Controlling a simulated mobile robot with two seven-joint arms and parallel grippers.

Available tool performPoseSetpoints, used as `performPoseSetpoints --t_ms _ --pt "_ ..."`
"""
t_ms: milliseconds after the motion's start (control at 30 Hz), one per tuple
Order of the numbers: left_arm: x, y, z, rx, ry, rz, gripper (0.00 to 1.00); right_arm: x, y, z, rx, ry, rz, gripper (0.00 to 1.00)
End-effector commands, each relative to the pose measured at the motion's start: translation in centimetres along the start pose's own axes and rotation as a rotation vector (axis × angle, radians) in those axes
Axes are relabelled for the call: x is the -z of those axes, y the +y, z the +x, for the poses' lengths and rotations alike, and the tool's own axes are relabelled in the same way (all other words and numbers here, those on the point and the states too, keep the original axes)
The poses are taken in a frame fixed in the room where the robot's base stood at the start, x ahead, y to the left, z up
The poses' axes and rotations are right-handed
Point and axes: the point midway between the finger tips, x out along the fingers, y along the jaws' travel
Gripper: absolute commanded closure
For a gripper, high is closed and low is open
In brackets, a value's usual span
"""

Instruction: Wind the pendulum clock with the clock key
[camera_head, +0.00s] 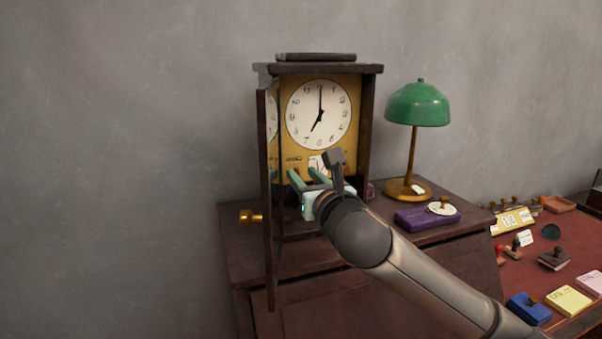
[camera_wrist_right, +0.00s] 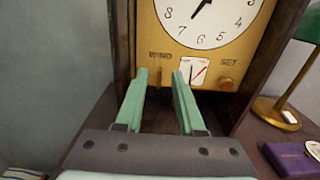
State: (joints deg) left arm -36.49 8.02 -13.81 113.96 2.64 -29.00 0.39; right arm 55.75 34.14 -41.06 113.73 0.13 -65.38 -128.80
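The pendulum clock (camera_head: 320,114) stands on the dark wooden cabinet, its door (camera_head: 268,200) swung open to the left. Its white dial also shows in the right wrist view (camera_wrist_right: 208,20). My left gripper is out of view.
A green lamp (camera_head: 418,106) and a purple case (camera_head: 426,218) stand right of the clock. A brass knob (camera_head: 251,216) sticks out left from the open door. A red-topped desk (camera_head: 540,250) with several stamps and cards is at the right.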

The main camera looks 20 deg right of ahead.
Motion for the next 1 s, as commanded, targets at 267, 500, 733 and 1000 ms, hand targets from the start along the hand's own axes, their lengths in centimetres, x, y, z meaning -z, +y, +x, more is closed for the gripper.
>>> performPoseSetpoints --t_ms 267,500,733,1000 --pt "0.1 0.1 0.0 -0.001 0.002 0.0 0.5 0.0 0.0 2.1 0.0 -0.001 0.001 0.62" --pt "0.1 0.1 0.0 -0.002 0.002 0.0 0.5 0.0 0.0 2.2 0.0 0.0 0.001 0.62" --pt "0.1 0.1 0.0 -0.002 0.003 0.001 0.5 0.0 0.0 2.2 0.0 0.0 0.001 0.82" --pt "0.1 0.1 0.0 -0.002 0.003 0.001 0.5 0.0 0.0 2.2 0.0 0.0 0.001 1.0"
